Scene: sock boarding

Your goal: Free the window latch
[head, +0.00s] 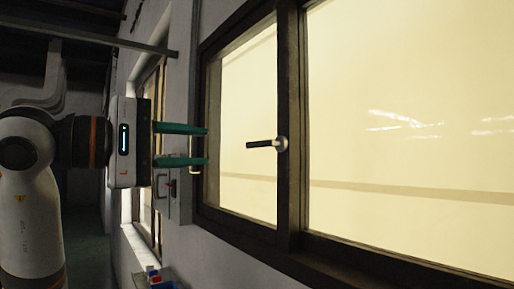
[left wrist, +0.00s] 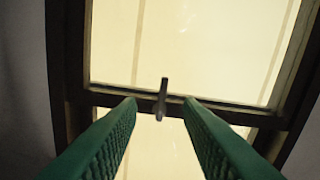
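The window latch (head: 267,144) has a dark handle lying nearly level, pointing left from a pale round pivot on the dark upright between the panes. My left gripper (head: 206,145) is left of the latch in the head view, apart from it, with its two green fingers spread and nothing between them. In the left wrist view the latch handle (left wrist: 163,98) stands upright on the dark frame bar, seen between and beyond the open fingertips of the left gripper (left wrist: 160,102). My right gripper is in neither view.
The dark window frame (head: 289,120) surrounds the bright panes. A grey box with a handle (head: 162,190) is on the wall left of the window. Several small coloured items (head: 155,277) lie low at the bottom. A further window (head: 147,200) is behind my left gripper.

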